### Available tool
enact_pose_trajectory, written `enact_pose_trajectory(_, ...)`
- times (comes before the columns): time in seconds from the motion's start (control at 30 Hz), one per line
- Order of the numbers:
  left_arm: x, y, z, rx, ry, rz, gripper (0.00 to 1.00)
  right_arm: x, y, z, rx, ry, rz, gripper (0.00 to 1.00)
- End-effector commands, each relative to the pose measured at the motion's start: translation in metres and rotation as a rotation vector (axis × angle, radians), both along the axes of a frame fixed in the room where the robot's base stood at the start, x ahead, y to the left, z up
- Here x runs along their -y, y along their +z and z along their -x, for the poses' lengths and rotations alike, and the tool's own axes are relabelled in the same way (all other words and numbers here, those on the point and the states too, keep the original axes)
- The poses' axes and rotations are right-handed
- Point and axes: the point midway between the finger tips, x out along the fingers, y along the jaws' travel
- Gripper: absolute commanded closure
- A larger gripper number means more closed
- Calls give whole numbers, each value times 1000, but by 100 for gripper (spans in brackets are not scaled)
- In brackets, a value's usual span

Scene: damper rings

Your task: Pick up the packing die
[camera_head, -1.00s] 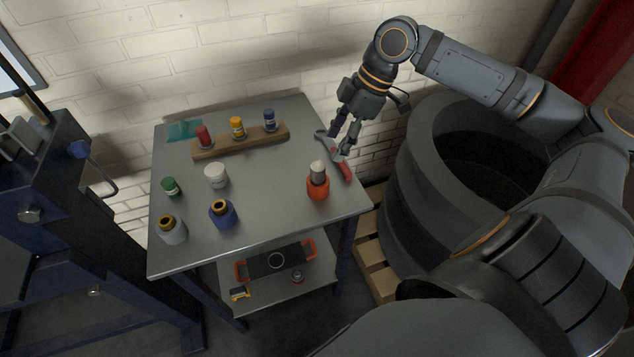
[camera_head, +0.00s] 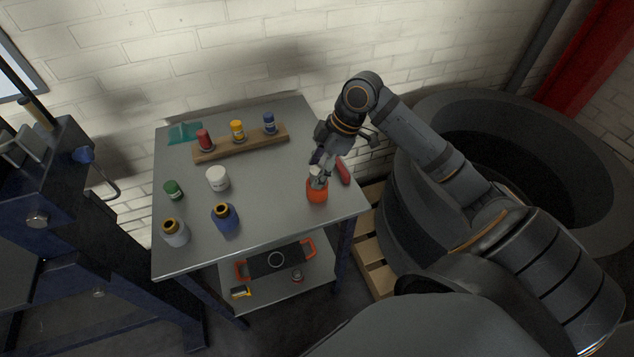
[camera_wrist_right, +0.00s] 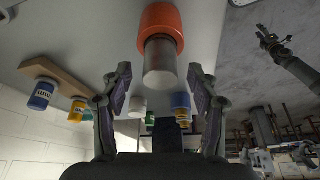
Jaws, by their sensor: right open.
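The item I take to be the packing die (camera_head: 317,194) has an orange-red body and a pale grey cylinder on top. It stands upright near the table's right edge. My right gripper (camera_head: 319,172) is above it, fingers pointing down. In the right wrist view the die (camera_wrist_right: 160,28) shows with its grey cylinder end between the open fingers (camera_wrist_right: 160,85). A gap shows on each side. My left gripper is not in the head view. A dark jointed arm-like shape (camera_wrist_right: 275,45) in the wrist view may be my left arm; its jaws are unclear.
A red-handled tool (camera_head: 343,172) lies close right of the die. A blue jar (camera_head: 225,220), a white jar (camera_head: 217,179), a grey jar (camera_head: 174,233) and a green jar (camera_head: 173,190) stand left. A wooden rack (camera_head: 212,153) holds three bottles at the back. The table (camera_head: 270,205) is bare between.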

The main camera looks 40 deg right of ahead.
Motion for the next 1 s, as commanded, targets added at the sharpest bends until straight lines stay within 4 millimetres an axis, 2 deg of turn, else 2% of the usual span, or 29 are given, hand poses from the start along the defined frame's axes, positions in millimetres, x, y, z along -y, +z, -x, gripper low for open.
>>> enact_pose_trajectory(0.3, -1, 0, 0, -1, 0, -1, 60, -2, -6, -1, 1, 1, 2, 41)
enact_pose_trajectory(0.73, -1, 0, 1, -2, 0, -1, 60, -2, -6, -1, 1, 1, 2, 99)
enact_pose_trajectory(1.0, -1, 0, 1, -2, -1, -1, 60, -2, -4, -2, 4, 2, 0, 100)
